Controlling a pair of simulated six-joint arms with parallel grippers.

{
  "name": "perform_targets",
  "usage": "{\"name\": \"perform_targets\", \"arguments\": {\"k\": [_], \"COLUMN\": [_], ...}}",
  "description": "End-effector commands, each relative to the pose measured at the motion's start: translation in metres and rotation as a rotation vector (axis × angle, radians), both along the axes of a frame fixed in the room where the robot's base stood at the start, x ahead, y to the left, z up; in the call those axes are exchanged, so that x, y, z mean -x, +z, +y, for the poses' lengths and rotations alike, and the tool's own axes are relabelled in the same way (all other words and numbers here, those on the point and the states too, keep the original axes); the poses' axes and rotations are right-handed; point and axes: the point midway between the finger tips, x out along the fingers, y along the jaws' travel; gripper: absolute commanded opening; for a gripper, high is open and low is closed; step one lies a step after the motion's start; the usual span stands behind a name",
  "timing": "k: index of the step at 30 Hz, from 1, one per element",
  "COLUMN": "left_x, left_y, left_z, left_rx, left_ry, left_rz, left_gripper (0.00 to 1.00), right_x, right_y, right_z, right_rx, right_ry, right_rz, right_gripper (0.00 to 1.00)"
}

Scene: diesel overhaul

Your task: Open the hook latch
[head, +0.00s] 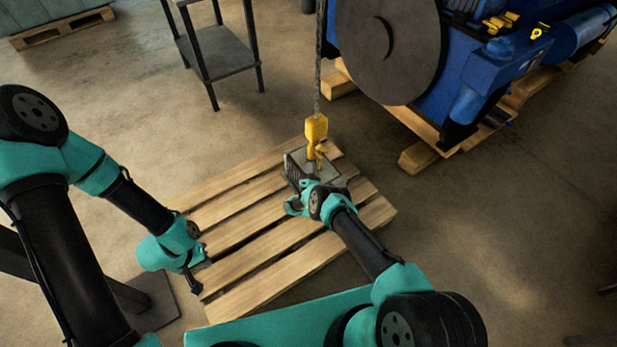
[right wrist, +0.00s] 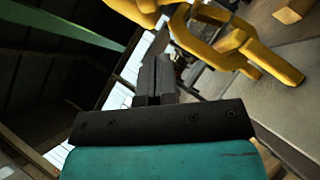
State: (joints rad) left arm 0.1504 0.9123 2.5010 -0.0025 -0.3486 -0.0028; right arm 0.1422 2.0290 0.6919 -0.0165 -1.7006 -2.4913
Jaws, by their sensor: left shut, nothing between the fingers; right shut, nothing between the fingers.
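The yellow hook (head: 318,152) hangs from a chain above a grey metal part (head: 332,167) on the wooden pallet. In the right wrist view the yellow hook (right wrist: 232,42) fills the upper right, with a straight yellow arm reaching to the right; which piece is the latch I cannot tell for sure. My right gripper (head: 294,172) is just left of and below the hook. Its dark fingers (right wrist: 153,72) are shut and empty, apart from the hook in the picture. My left gripper (head: 195,286) is shut and empty, low over the pallet's left corner, well away from the hook.
The pallet (head: 255,222) lies on open concrete floor. A blue engine (head: 440,75) with a large dark flywheel (head: 387,45) stands on its own wooden supports at upper right. A dark shelf stand (head: 217,52) is at the top. The chain (head: 318,65) rises straight up from the hook.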

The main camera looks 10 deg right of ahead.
Motion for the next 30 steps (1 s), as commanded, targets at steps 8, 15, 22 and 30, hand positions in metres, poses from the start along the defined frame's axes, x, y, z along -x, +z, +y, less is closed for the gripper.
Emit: {"name": "perform_targets", "arguments": {"k": [8,15,22,30], "left_x": [0.000,0.000,0.000,0.000], "left_y": [0.000,0.000,0.000,0.000], "left_z": [0.000,0.000,0.000,0.000], "left_rx": [0.000,0.000,0.000,0.000], "left_ry": [0.000,0.000,0.000,0.000], "left_rz": [0.000,0.000,0.000,0.000], "left_gripper": [0.00,0.00,0.00,0.00], "right_x": [-0.024,-0.033,-0.034,-0.033], "right_y": [0.022,0.035,0.036,0.037], "right_z": [-0.021,-0.022,-0.022,-0.023], "right_rx": [0.000,0.000,0.000,-0.005], "right_ry": [-0.002,0.015,0.018,0.016], "right_rz": [0.000,0.001,0.001,0.003], "right_gripper": [0.00,0.00,0.00,0.00]}}
